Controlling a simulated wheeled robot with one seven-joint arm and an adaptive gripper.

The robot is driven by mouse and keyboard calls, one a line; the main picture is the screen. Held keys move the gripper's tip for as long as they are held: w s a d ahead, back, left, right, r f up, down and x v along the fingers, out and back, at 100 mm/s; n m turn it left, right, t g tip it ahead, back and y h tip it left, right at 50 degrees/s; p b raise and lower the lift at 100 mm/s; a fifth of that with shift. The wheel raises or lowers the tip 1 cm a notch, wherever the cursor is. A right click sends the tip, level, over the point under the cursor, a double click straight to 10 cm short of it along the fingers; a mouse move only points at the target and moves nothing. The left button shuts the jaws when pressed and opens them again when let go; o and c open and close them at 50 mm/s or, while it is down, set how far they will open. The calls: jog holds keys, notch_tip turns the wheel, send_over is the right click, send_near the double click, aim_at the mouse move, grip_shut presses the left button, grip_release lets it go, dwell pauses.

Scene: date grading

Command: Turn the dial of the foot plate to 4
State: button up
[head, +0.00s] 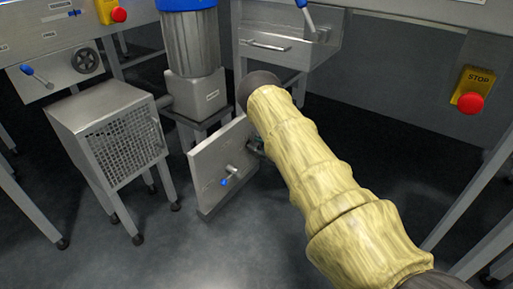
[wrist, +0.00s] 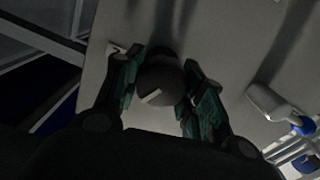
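The foot plate (head: 213,160) is a grey upright plate low at the centre of the head view. Its grey face (wrist: 225,60) fills much of the wrist view. The dial (wrist: 161,84) is a dark round knob with a short white mark, tilted slightly up to the right. My gripper (wrist: 161,72) has its green fingers on both sides of the dial, apparently touching it. In the head view my sleeved arm hides the dial and most of the gripper. No scale numbers are readable.
A small blue-tipped lever (head: 225,181) sticks out of the plate and shows at the wrist view's right (wrist: 302,125). A caged metal box (head: 122,140) stands left, a blue-topped motor (head: 190,45) behind. A red stop button (head: 470,103) is at right. The front floor is clear.

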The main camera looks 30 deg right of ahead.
jog(key=shift+r+n+p, duration=0.15)
jog(key=shift+n+p, duration=0.15)
jog(key=shift+p, duration=0.25)
jog(key=shift+c, duration=0.2)
jog(key=n+p, duration=0.2)
jog(key=p, duration=0.1)
jog(key=shift+a+r+n+p, duration=0.1)
jog(key=shift+n+p, duration=0.3)
jog(key=n+p, duration=0.1)
jog(key=n, duration=0.1)
jog(key=n+p, duration=0.2)
jog(key=shift+s+a+f+p, duration=0.1)
jog(key=shift+f+p, duration=0.1)
jog(key=shift+p, duration=0.1)
jog(key=shift+f+n+p, duration=0.2)
jog(key=shift+n+p, duration=0.5)
jog(key=shift+n, duration=0.4)
jog(key=o, duration=1)
